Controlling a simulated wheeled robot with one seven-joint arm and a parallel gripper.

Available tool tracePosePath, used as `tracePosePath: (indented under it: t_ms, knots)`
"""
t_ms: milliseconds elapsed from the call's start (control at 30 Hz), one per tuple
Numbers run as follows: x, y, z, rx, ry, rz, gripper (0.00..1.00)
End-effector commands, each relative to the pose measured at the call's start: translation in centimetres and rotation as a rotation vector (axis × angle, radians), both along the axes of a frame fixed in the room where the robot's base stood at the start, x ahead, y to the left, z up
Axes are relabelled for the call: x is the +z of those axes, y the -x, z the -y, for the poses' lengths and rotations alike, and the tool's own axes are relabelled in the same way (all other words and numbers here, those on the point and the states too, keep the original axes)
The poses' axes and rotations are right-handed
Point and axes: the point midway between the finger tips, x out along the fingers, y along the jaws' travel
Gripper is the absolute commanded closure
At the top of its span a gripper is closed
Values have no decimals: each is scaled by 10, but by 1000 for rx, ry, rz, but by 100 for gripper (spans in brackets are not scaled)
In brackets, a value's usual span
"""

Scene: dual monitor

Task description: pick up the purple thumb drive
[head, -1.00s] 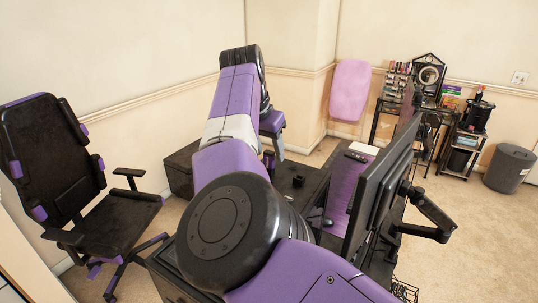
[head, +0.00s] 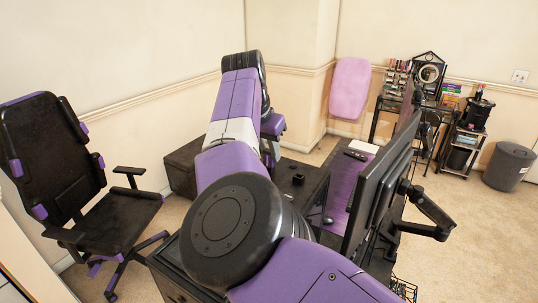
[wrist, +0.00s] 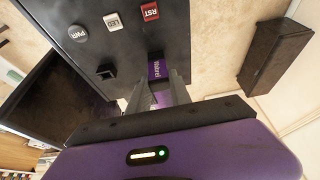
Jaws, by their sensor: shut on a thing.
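The purple thumb drive (wrist: 156,69), with white lettering on its side, shows in the wrist view just beyond my fingertips. My gripper (wrist: 160,92) is shut on it, with one grey finger on each side. The drive is close to the edge of a dark panel, and I cannot tell whether it touches it. In the head view my own arm hides the drive and most of my gripper.
The dark panel (wrist: 105,35) carries PWR, LED and RST buttons. A dark box (wrist: 273,60) stands apart on the carpet. In the head view, monitors (head: 380,190) stand on the desk at right and a chair (head: 85,170) stands at left.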

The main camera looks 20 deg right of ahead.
Motion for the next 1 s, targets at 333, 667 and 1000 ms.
tracePosePath:
  t_ms: [333, 667, 1000]
  knots:
    - [39, -1, 1, 0, -1, 5, 100]
    - [135, 0, 1, 1, 1, 3, 100]
    - [192, 0, 1, 0, 1, 1, 100]
